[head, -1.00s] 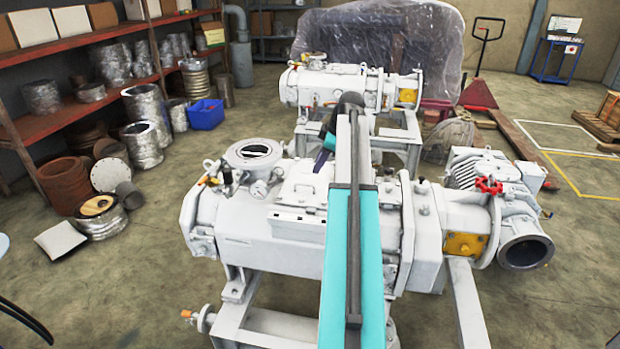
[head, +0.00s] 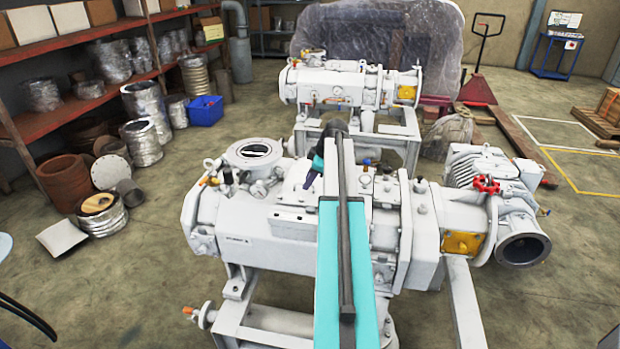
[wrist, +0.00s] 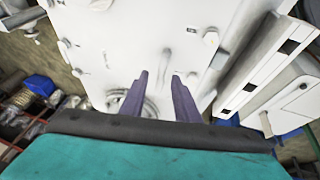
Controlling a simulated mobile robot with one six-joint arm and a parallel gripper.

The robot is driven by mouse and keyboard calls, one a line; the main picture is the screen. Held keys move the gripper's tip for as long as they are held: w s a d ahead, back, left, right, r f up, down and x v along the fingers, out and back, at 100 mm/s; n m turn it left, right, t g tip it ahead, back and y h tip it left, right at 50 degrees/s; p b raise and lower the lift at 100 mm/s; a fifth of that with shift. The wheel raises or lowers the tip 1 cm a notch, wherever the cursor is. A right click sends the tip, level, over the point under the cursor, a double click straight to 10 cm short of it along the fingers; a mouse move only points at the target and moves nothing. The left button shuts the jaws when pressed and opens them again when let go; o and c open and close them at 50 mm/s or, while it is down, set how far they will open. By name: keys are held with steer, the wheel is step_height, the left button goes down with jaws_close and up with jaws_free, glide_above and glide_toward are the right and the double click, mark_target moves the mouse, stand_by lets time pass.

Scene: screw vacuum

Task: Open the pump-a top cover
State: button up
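The nearer white pump (head: 270,248) fills the middle of the head view, with small dark lettering on its side. Its top has a flat white cover plate (head: 296,186), partly hidden by my arm; I take this as the top cover. It seems closed. My gripper (head: 311,178) is above this plate, its purple fingers small and partly hidden.
A round open flange (head: 254,151) stands left of the plate. A second white pump (head: 335,85) stands behind. Shelves (head: 85,105) with parts line the left wall.

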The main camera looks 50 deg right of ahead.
jaws_close()
steer(key=shift+w+d, duration=0.1)
steer(key=shift+d, duration=0.35)
steer(key=shift+a, duration=0.35)
steer(key=shift+r, duration=0.15)
